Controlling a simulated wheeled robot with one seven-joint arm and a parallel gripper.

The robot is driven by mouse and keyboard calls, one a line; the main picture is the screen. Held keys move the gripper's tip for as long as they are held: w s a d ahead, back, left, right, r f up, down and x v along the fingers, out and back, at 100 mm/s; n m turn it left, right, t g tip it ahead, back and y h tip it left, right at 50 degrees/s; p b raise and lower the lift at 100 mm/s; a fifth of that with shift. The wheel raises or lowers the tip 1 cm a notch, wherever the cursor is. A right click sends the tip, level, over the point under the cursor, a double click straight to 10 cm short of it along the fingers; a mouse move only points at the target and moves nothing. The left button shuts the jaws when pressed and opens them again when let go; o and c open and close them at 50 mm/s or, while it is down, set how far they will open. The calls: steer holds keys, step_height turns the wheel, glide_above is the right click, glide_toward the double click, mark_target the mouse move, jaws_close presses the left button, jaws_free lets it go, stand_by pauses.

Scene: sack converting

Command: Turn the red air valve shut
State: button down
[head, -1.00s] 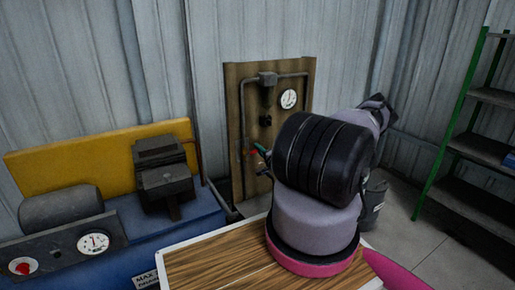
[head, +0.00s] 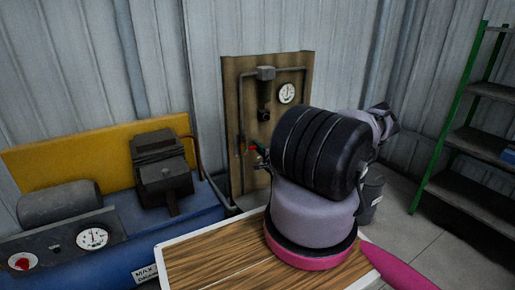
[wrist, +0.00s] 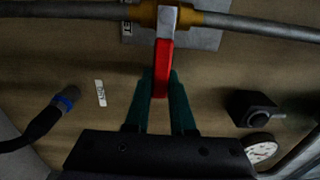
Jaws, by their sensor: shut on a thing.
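The red air valve (wrist: 163,68) is a red lever on a brass body in a grey pipe. In the wrist view the lever stands across the pipe, pointing down toward my gripper (wrist: 162,85). The gripper's two green fingers are shut on the lever's free end, one on each side. In the head view a bit of the red lever (head: 252,149) shows at the wooden board, with a green fingertip (head: 261,147) beside it. My arm hides most of the gripper and the lower right of the board there.
The wooden board (head: 231,91) carries pipes and a round gauge (head: 287,93). The wrist view shows a black hose with a blue collar (wrist: 65,101) at left and a black block (wrist: 254,108) at right. A blue compressor (head: 205,210) stands left, green-framed shelves (head: 462,140) right.

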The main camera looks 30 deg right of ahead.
steer(key=c, duration=0.8)
jaws_free()
steer(key=shift+o, duration=0.2)
steer(key=shift+s, duration=0.1)
steer(key=s, duration=1)
steer(key=shift+s+d, duration=0.15)
steer(key=shift+s, duration=0.2)
